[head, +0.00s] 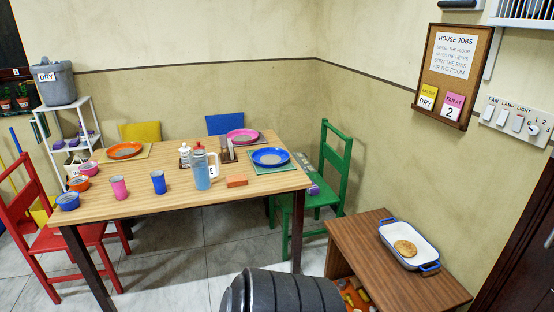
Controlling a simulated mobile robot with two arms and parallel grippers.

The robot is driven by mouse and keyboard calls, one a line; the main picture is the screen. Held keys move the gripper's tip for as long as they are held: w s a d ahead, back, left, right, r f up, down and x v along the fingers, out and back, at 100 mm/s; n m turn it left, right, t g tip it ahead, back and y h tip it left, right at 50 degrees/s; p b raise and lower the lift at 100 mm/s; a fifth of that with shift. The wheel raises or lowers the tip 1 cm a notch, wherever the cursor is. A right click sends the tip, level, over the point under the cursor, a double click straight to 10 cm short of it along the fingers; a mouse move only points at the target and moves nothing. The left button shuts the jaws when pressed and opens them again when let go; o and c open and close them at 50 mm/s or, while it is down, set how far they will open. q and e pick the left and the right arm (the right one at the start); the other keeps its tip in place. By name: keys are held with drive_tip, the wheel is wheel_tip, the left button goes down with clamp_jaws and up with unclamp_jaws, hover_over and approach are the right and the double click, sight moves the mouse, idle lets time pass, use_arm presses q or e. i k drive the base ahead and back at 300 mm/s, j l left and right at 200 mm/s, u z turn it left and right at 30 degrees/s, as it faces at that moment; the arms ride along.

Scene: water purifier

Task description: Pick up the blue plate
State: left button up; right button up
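The blue plate (270,164) lies near the right end of the wooden table (220,184), on a light placemat (287,167).
An orange block (237,181) and a clear jug (202,172) stand left of the plate; a pink plate (242,136) lies behind it. A green chair (338,170) is at the table's right. A dark ribbed object (283,290) is in front.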

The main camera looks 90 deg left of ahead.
sight(265, 157)
drive_tip(key=u, duration=2.85)
drive_tip(key=i, duration=0.6)
drive_tip(key=j+u, duration=0.05)
